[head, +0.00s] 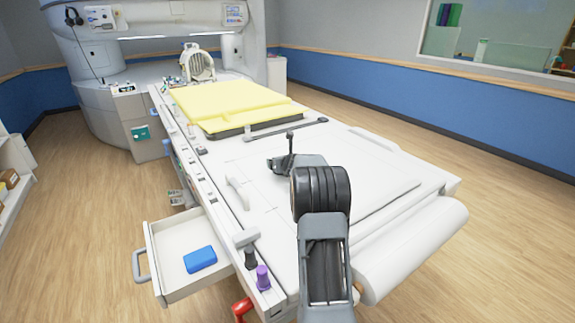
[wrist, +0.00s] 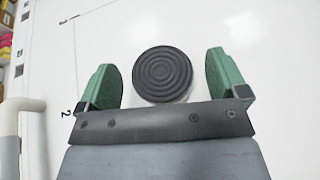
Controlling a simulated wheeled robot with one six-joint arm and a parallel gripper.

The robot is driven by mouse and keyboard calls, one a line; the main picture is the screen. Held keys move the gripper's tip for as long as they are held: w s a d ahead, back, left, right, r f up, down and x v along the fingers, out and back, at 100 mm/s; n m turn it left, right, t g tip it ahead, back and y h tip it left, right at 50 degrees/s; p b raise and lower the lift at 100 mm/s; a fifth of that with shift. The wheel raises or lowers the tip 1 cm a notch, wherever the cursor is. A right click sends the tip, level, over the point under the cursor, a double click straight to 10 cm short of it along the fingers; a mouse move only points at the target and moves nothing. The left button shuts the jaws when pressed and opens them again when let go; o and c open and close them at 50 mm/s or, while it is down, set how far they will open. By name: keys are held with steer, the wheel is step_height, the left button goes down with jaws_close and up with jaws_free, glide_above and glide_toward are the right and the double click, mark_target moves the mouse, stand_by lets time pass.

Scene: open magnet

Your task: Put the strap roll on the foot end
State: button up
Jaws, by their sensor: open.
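The strap roll (wrist: 162,74) is a dark round disc with concentric rings, seen from above in the wrist view. It appears to rest flat on the white table top. My gripper (wrist: 160,62) is open, with one green finger on each side of the roll. A gap shows between the roll and each finger. In the head view I cannot make out the roll; my arm covers that area. The foot end of the table (head: 398,200) is the near, bare white part, beyond the yellow pad.
A yellow pad (head: 235,100) and a white coil (head: 198,64) lie toward the magnet. An open drawer (head: 176,238) with a blue box (head: 200,258) juts out left. A purple-topped item (head: 263,277) stands at the table's left edge. The table's right side is clear.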

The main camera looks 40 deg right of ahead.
steer(key=v, duration=1)
steer(key=shift+s+b, duration=0.1)
steer(key=shift+b, duration=0.25)
steer(key=shift+r, duration=0.1)
